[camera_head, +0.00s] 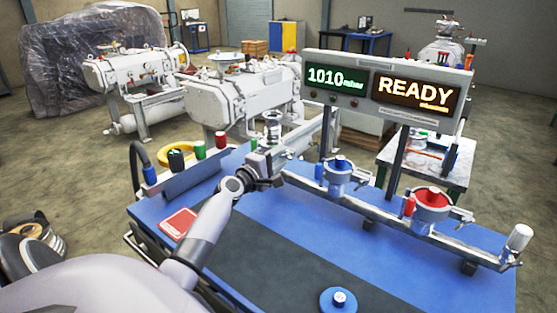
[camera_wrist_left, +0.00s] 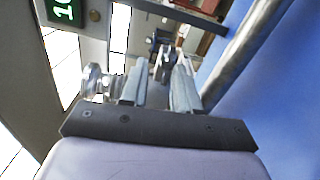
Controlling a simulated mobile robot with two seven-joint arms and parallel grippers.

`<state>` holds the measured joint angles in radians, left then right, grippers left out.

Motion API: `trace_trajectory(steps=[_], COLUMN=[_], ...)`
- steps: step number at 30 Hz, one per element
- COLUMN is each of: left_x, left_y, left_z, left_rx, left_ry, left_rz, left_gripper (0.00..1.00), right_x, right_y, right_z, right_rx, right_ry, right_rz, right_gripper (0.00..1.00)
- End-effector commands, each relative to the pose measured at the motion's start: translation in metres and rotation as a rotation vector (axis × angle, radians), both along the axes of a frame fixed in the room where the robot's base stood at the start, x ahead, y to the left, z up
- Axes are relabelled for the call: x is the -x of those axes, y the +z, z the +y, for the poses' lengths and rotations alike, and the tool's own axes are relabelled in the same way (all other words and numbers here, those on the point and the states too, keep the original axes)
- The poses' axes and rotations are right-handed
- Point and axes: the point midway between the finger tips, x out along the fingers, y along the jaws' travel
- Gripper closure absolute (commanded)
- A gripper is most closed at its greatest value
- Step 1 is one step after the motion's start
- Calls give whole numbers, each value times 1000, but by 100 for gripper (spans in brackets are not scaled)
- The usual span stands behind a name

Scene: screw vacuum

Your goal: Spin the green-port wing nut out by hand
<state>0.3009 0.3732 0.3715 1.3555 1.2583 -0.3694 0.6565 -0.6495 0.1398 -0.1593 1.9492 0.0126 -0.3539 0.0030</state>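My left gripper (camera_head: 290,157) reaches in from the left to the near-left end of the pipe rail, just below an upright metal fitting (camera_head: 272,126). Its dark body and fingers cover this port, so neither its green part nor its wing nut can be made out. In the left wrist view, the two grey fingers (camera_wrist_left: 160,75) stand apart with a gap between them. Small parts show in the gap, but I cannot tell whether the fingers touch any of them. A shiny metal fitting (camera_wrist_left: 97,82) is beside the left finger. My right gripper is not in view.
The rail (camera_head: 400,232) also carries a blue port (camera_head: 342,167) and a red port (camera_head: 432,199). A display (camera_head: 390,86) reads 1010 and READY. A blue disc (camera_head: 338,300) and red card (camera_head: 178,223) lie on the table. Colored caps (camera_head: 200,150) stand at the left.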

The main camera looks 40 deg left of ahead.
Motion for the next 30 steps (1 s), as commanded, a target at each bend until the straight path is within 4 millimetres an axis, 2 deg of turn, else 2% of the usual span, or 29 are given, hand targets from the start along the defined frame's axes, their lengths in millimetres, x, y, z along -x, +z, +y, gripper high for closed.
trace_trajectory(steps=[11,24,30], left_x=[4,57,71], left_y=[-5,-2,0], left_z=[-2,-8,-9], left_rx=[2,-1,0], left_ry=[-4,-1,-1], left_rz=[9,2,-1], left_gripper=[68,68,68], right_x=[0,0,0], right_y=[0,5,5], right_z=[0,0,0], right_rx=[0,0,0], right_ry=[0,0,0], right_rz=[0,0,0], right_gripper=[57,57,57])
